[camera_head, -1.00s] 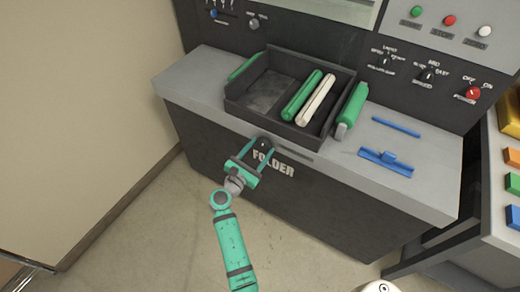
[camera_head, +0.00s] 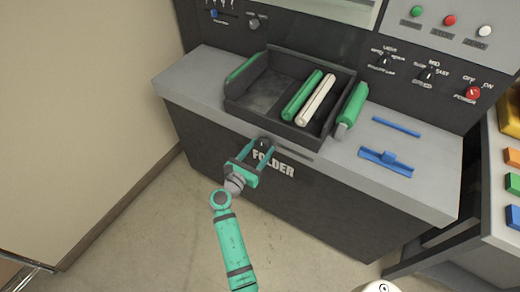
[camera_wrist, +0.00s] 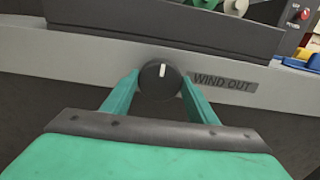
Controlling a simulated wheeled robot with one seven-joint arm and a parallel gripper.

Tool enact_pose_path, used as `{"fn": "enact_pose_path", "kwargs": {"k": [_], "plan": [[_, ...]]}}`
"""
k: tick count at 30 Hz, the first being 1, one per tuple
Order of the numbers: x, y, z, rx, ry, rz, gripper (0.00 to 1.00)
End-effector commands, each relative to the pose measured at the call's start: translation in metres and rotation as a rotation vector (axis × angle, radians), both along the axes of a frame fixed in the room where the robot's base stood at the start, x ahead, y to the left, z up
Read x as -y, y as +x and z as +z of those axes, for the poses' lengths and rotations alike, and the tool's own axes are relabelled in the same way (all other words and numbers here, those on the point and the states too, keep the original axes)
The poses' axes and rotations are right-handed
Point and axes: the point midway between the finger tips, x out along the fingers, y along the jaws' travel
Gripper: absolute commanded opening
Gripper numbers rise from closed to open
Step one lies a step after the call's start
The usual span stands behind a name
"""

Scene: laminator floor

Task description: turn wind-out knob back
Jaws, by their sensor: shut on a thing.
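The wind-out knob (camera_wrist: 160,80) is round and black with a white pointer line. In the wrist view it sits on the grey front edge of the machine, left of the "WIND OUT" label (camera_wrist: 222,83). Its pointer stands about straight up. My gripper (camera_wrist: 160,88) has one green finger on each side of the knob and is shut on it.
A dark tray (camera_head: 235,100) with green and white rolls stands on the grey worktop (camera_head: 190,85) above the knob. Blue parts (camera_head: 386,162) lie on the worktop at right. A control panel with knobs and a red power switch (camera_head: 473,92) is behind. The floor in front is clear.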

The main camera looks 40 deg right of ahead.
Motion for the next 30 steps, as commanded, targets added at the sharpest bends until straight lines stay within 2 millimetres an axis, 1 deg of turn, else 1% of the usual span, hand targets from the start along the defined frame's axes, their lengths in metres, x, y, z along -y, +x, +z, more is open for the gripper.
{"fn": "enact_pose_path", "kwargs": {"k": [1,2,3,11,14,17,27,30], "plan": [[-0.001,-0.001,-0.002,-0.003,0.001,0.000,0.60],[-0.001,0.000,-0.002,-0.003,0.001,0.000,0.67],[0.000,0.000,-0.002,-0.003,0.001,0.000,0.72],[0.000,0.000,0.000,0.000,0.001,0.000,0.72],[-0.004,-0.001,-0.001,0.000,0.001,0.001,0.72],[-0.015,-0.005,-0.001,0.000,0.000,0.004,0.72],[-0.070,-0.030,-0.001,0.000,0.001,0.000,0.72],[-0.083,-0.036,-0.001,-0.001,0.001,-0.001,0.72]]}}
